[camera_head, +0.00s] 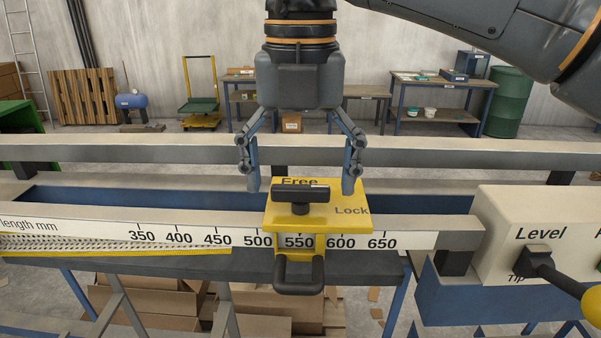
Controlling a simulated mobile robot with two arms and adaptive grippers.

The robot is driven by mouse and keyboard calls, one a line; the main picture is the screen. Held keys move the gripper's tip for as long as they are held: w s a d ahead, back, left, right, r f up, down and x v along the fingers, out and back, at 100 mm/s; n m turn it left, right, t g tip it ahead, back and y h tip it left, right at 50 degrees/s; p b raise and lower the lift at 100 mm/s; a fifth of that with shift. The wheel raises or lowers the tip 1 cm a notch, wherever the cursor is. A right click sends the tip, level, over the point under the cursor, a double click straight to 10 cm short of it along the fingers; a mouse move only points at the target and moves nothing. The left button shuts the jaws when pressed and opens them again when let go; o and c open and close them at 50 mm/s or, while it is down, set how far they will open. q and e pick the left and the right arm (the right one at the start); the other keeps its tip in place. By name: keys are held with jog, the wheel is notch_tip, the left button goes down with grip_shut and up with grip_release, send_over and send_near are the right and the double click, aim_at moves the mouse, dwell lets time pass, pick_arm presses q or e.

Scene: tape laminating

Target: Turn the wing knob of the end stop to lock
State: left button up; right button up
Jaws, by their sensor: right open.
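The end stop (280,224) is a yellow block on the ruled rail, near the 550 mark, with a black handle (300,277) at its front. Its black wing knob (301,194) sits on top, with the wing lying left to right in the picture. The word "Free" is printed behind the knob and "Lock" to its right. My right gripper (300,186) points down over the end stop, its fingers wide apart on either side of the knob. I cannot tell whether either finger touches the block. My left gripper is not in view.
The scale rail (400,241) runs across the bench. A cream panel (500,215) marked "Level" and "Tip" has a lever with a yellow ball (592,302) at the right. A long grey rail (420,156) runs behind. Cardboard boxes (150,300) lie below.

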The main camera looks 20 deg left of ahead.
aim_at(300, 186)
jog(key=shift+r, duration=3.75)
